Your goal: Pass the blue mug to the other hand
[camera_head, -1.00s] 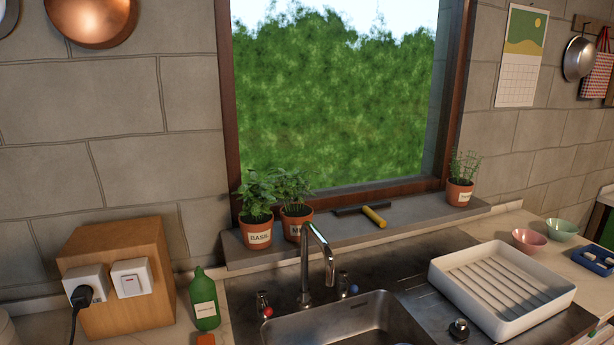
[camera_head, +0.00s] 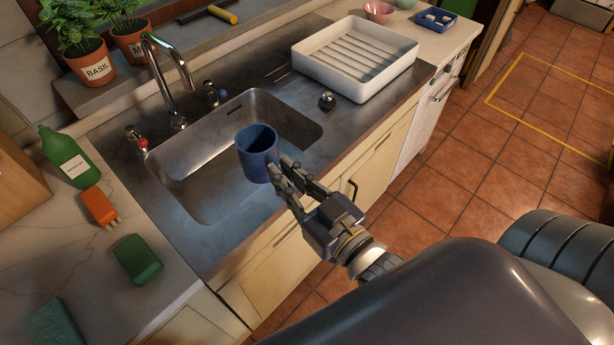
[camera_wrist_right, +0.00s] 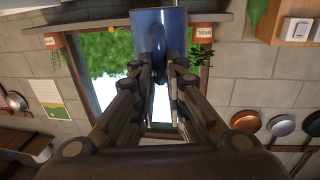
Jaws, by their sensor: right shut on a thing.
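The blue mug (camera_head: 256,153) is upright in the head view, held above the front right part of the sink. My right gripper (camera_head: 279,177) is shut on it from the right and front. In the right wrist view the mug (camera_wrist_right: 148,30) shows at the top between the fingertips of my right gripper (camera_wrist_right: 168,62), with its handle between the fingers. The wrist picture is upside down. My left gripper is in neither view.
A white drying tray (camera_head: 352,90) stands behind right. A green bottle (camera_head: 68,157), an orange brush (camera_head: 100,207) and a green sponge (camera_head: 138,258) lie on the left counter.

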